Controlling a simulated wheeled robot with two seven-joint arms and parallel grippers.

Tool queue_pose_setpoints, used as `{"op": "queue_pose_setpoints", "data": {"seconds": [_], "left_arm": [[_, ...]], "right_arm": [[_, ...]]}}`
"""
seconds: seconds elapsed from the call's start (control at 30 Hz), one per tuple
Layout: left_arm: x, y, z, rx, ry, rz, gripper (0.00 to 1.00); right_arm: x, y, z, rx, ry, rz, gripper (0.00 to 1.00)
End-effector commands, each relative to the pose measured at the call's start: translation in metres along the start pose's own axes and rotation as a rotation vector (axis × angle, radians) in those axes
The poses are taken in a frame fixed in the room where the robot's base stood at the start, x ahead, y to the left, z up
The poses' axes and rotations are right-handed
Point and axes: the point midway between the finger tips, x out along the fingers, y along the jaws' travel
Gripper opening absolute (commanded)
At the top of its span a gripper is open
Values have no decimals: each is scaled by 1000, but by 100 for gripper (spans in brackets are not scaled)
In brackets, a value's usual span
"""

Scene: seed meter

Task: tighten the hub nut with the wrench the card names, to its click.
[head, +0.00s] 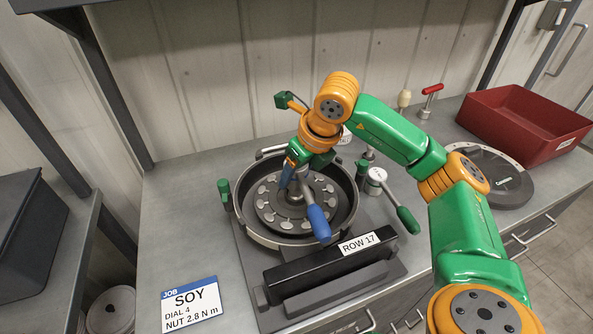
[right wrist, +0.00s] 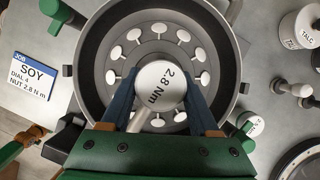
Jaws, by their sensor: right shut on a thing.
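The job card (head: 190,304) lies at the front left of the bench and reads SOY, DIAL 4, NUT 2.8 N m; the right wrist view shows it too (right wrist: 36,76). My right gripper (head: 291,176) is shut on a wrench (head: 318,222) over the middle of the seed meter (head: 262,238). The wrench has a blue handle pointing toward the front. In the right wrist view its round head (right wrist: 158,84), marked 2.8 Nm, sits between my fingers, above the seed disc's centre. The wrench and gripper hide the hub nut, so I cannot tell whether they touch.
A red bin (head: 520,127) stands at the back right, with a dark round lid (head: 490,178) in front of it. A red-handled tool (head: 430,95) stands behind. A ROW 17 block (head: 330,262) sits before the bowl.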

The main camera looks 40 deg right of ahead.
Motion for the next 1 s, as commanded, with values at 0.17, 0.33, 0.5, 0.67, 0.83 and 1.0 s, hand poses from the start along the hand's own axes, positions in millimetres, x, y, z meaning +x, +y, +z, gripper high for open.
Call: {"op": "queue_pose_setpoints", "data": {"seconds": [0.17, 0.33, 0.5, 0.67, 0.83, 1.0], "left_arm": [[0, 0, 0, 0, 0, 0, 50], [0, 0, 0, 1, 0, 0, 50], [3, 0, 0, 1, 0, 1, 50], [7, 0, 0, 1, 0, 1, 50], [7, 0, 0, 1, 0, 1, 50], [7, 1, 0, 0, 0, 1, 50]], "right_arm": [[0, 0, 0, 0, -2, 0, 0], [0, 0, 0, 0, -2, 0, 0], [2, 0, -1, 0, -2, 0, 0], [7, 0, -3, 0, -2, 0, 0], [7, 0, -3, 0, -2, 0, 0], [7, 0, -3, 0, -2, 0, 0]]}}
